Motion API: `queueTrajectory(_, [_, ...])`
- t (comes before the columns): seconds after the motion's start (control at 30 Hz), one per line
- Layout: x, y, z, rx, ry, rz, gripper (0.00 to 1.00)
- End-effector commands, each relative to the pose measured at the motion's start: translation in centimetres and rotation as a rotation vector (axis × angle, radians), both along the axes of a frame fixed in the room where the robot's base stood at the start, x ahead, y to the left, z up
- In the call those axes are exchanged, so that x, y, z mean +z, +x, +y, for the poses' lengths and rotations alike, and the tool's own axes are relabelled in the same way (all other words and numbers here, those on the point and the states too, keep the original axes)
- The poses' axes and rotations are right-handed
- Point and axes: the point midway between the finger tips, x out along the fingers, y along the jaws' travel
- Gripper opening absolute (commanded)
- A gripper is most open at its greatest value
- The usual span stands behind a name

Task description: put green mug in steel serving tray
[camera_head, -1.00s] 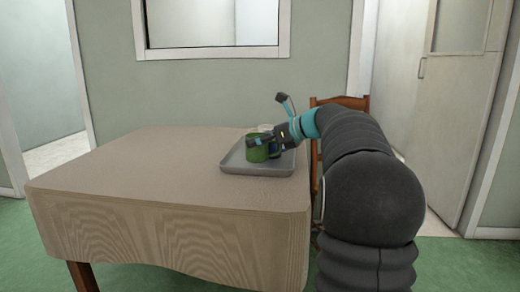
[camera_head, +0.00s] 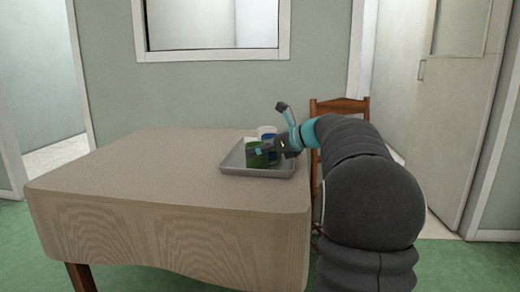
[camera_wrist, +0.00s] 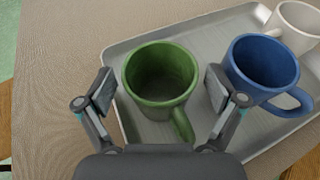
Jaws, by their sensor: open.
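The green mug (camera_wrist: 160,77) stands upright on the steel serving tray (camera_wrist: 127,47), near one end of it, with its handle toward my gripper. My gripper (camera_wrist: 158,90) is open, with one finger on each side of the green mug; a gap shows at the left finger, and the right finger is close to the mug's wall. In the head view the green mug (camera_head: 258,158) is partly hidden behind my gripper (camera_head: 266,151), at the tray (camera_head: 258,173) on the table's right side.
A blue mug (camera_wrist: 264,66) stands on the tray just right of my right finger. A white mug (camera_wrist: 296,22) stands beyond it. The table (camera_head: 150,165) is clear to the left. A wooden chair (camera_head: 340,106) stands behind the table's right edge.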

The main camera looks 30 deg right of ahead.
Motion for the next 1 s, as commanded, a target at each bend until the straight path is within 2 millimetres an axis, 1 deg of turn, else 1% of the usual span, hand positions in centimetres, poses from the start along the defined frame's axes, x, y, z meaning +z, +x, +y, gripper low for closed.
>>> queueTrajectory(0.07, [0.3,-0.2,-0.2,-0.001,-0.001,-0.001,0.94])
queueTrajectory(0.17, [0.8,-1.2,-0.8,-0.003,0.0,-0.001,0.94])
queueTrajectory(0.5, [3.4,-6.4,-4.1,-0.004,-0.001,-0.001,0.94])
queueTrajectory(0.63, [4.1,-8.0,-5.1,-0.003,-0.001,-0.001,0.94])
queueTrajectory(0.8, [4.6,-9.2,-5.7,-0.001,-0.001,-0.001,0.94])
queueTrajectory(1.0, [4.7,-9.5,-5.9,0.0,-0.001,0.0,0.94])
